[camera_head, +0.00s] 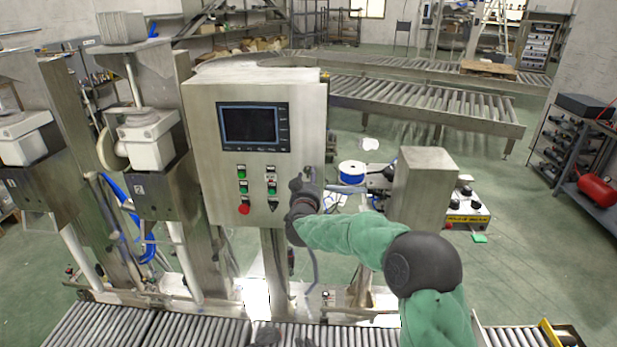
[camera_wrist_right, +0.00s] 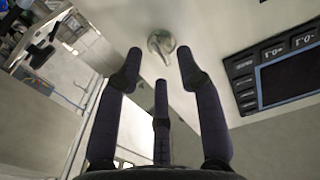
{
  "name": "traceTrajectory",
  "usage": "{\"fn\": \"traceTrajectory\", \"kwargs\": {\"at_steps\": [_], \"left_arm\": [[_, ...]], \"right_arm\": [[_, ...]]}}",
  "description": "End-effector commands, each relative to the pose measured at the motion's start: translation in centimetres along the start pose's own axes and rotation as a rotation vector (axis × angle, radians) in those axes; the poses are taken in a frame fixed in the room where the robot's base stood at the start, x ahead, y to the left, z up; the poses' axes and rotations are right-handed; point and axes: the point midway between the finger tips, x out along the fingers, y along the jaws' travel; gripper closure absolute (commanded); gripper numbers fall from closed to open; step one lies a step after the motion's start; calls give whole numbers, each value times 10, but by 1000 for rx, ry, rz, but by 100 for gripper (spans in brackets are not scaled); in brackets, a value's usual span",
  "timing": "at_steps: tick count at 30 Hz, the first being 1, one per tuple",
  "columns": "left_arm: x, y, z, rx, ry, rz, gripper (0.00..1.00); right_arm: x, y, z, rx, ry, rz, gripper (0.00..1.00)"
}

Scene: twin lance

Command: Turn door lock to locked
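The door lock (camera_wrist_right: 162,44) is a small round metal piece with a raised handle, set on the pale metal door of a control cabinet (camera_head: 205,120). In the head view my right gripper (camera_head: 304,184) is at the right edge of the cabinet front and covers the lock area. In the right wrist view my right gripper (camera_wrist_right: 160,62) is open, its dark fingers spread with the lock ahead between the tips. I see no finger closed on the lock. Dark shapes at the bottom edge of the head view may be my left gripper, mostly cut off.
The cabinet front carries a dark screen (camera_head: 252,127) and several coloured buttons (camera_head: 243,189). A roller conveyor (camera_head: 190,330) runs along the bottom. Filling machines (camera_head: 145,140) stand at the left. A metal box (camera_head: 424,190) stands right of the gripper.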

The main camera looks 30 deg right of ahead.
Motion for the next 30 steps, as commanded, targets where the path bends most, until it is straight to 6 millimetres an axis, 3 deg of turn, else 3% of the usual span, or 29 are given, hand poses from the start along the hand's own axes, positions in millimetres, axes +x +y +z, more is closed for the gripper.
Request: {"fn": "traceTrajectory", "kwargs": {"at_steps": [6, 16, 20, 21, 30], "left_arm": [[0, 0, 0, 0, 0, 0, 100], [0, 0, 0, 0, 0, 0, 100], [0, 0, 0, 0, 0, 0, 100], [0, 0, 0, 0, 0, 0, 100], [-2, 0, 0, 0, 0, 0, 100]], "right_arm": [[17, 0, 0, 0, 0, 0, 63], [20, 0, 0, 0, -1, -1, 63], [19, 0, 0, 0, -1, -1, 97], [19, 0, 0, 0, -1, -1, 100], [19, -1, 0, -10, -1, -1, 100]]}}
